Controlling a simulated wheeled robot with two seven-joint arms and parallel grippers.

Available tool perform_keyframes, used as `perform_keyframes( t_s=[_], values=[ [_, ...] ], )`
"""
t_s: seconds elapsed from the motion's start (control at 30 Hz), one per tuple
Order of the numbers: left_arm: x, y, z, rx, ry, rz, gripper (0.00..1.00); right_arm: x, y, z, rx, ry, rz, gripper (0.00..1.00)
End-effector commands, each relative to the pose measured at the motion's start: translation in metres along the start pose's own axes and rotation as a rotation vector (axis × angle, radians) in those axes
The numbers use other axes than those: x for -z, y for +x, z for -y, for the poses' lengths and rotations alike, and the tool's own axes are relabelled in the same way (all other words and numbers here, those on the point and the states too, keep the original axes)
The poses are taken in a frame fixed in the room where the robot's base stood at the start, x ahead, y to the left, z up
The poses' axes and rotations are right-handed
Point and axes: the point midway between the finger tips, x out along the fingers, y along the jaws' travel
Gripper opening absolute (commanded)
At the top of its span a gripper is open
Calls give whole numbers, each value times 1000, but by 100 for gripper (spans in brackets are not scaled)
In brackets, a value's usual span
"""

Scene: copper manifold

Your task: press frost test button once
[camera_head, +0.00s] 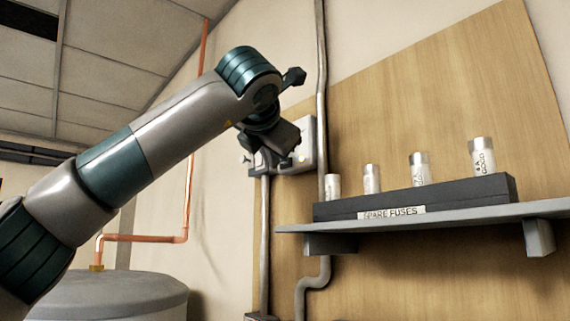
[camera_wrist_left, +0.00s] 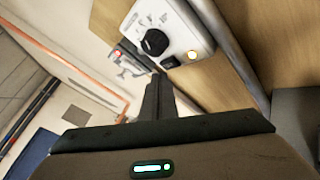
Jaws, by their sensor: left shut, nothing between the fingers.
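A white control box (camera_wrist_left: 172,28) shows in the wrist view, with a black dial (camera_wrist_left: 154,42), a small black part (camera_wrist_left: 170,63) below it and a round glowing yellow-white spot (camera_wrist_left: 193,56). Its printing is too small to read, so I cannot tell which part is the frost test button. In the head view the box (camera_head: 308,145) is on the wall, partly hidden behind my left gripper (camera_head: 290,140). My left gripper's fingers (camera_wrist_left: 157,98) are shut and empty, pointing towards the box's lower edge. They look apart from the box. My right gripper is not in view.
A grey shelf (camera_head: 430,216) right of the box bears a dark "SPARE FUSES" rack (camera_head: 450,195) with several white fuses. A grey conduit (camera_head: 322,90) runs beside the box. Copper pipe (camera_head: 188,200) and a grey tank (camera_head: 110,296) are at left.

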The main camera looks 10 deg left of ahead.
Motion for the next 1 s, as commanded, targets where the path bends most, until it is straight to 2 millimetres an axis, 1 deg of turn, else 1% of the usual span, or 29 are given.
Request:
perform_keyframes(
  t_s=[0.53,1.0],
  values=[
    [0,0,0,0,0,0,0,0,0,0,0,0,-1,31],
    [0,0,0,0,0,0,0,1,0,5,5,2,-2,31]
  ],
)
